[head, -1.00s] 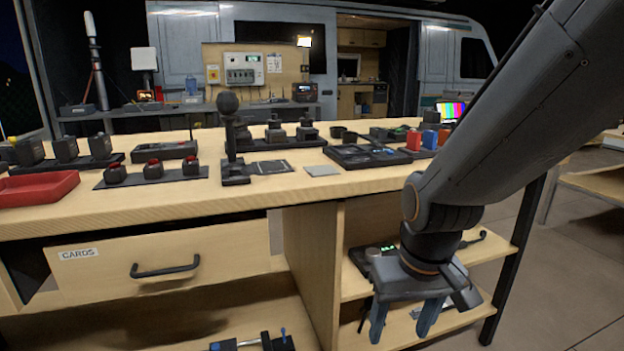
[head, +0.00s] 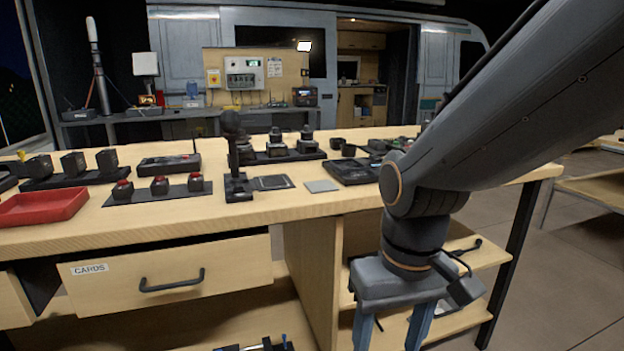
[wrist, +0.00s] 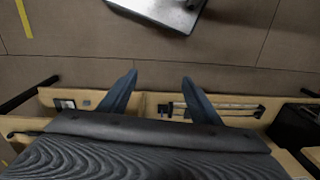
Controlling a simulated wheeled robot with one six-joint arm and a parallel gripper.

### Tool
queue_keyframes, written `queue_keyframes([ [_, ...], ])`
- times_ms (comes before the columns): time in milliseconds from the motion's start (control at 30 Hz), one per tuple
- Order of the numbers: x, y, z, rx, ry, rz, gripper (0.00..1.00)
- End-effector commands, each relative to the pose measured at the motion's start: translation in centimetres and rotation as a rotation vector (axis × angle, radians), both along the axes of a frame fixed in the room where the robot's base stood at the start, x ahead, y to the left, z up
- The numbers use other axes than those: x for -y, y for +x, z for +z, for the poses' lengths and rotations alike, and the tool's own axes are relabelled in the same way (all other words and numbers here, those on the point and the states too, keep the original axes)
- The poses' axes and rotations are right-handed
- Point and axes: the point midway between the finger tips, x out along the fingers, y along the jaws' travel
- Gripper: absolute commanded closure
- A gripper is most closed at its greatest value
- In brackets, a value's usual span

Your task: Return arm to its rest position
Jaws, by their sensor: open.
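My gripper (head: 390,338) hangs down from my arm in front of the workbench's right-hand shelves, its two blue fingers spread apart with nothing between them. The fingertips run off the bottom edge of the head view. In the wrist view my gripper (wrist: 159,82) also shows open and empty, with bare floor beyond the tips. My arm comes in from the upper right and covers part of the bench top's right end.
Below are the CARDS drawer (head: 165,275), slightly open, and open shelves (head: 470,300). Open floor (head: 565,250) lies to the right.

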Motion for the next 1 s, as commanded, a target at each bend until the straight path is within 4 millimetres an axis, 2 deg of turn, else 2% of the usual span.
queue_keyframes([
  [33,0.4,-0.1,1.0,-0.002,-0.002,-0.013,0.42],
  [167,1.5,0.0,2.5,-0.003,-0.008,-0.049,0.42],
  [600,6.8,-0.4,8.4,-0.009,-0.033,-0.199,0.42],
  [800,8.1,-0.6,9.6,-0.008,-0.038,-0.235,0.42],
  [1000,8.4,-0.6,9.6,-0.008,-0.039,-0.244,0.42],
])
